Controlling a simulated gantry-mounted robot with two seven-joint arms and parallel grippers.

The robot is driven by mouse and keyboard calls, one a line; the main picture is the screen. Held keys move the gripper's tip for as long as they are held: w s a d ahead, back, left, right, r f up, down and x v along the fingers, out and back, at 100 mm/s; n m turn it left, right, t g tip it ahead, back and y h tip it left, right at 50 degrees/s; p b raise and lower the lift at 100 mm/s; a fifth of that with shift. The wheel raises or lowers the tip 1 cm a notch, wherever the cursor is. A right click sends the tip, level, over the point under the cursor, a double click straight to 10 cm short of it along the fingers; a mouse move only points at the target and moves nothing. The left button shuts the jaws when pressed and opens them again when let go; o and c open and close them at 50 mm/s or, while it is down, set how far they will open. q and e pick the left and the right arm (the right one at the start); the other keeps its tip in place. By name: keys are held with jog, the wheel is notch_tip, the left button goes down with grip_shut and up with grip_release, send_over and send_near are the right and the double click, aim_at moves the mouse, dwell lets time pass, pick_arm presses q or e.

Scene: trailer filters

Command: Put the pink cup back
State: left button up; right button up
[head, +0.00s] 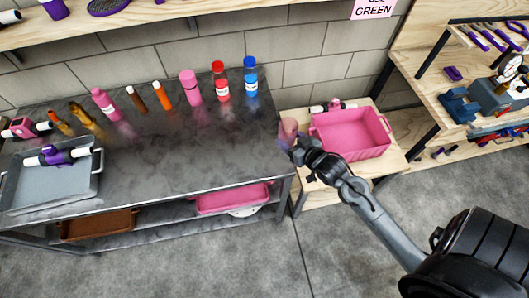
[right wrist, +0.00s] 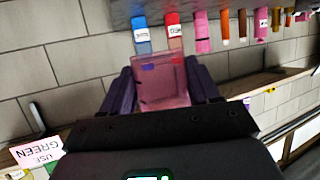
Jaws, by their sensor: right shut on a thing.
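The translucent pink cup (head: 288,130) is at the tip of my right arm in the head view, by the right end of the dark table. My right gripper (head: 295,143) is shut on it. In the right wrist view the pink cup (right wrist: 162,84) sits between the two dark fingers of my right gripper (right wrist: 163,92). I cannot tell whether the cup touches a surface beneath it. My left gripper is not in view.
The dark metal table (head: 190,150) carries several bottles, a red one (head: 220,84) and a blue one (head: 250,80) at its right. A pink bin (head: 352,138) stands on a low wooden bench (head: 385,168) right of the gripper. A grey tray (head: 50,185) is at left.

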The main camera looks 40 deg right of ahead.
jog(key=shift+s+f, duration=0.25)
jog(key=shift+f, duration=0.3)
jog(key=b, duration=0.2)
send_over(261, 154)
notch_tip(261, 154, down, 7)
jog(key=shift+f, duration=0.2)
jog(key=shift+f+b, duration=0.4)
jog(key=shift+f, duration=1.6)
jog(key=shift+d, duration=0.1)
jog(key=shift+f, duration=0.15)
jog(key=o, duration=1.2)
jog(key=shift+c, duration=0.2)
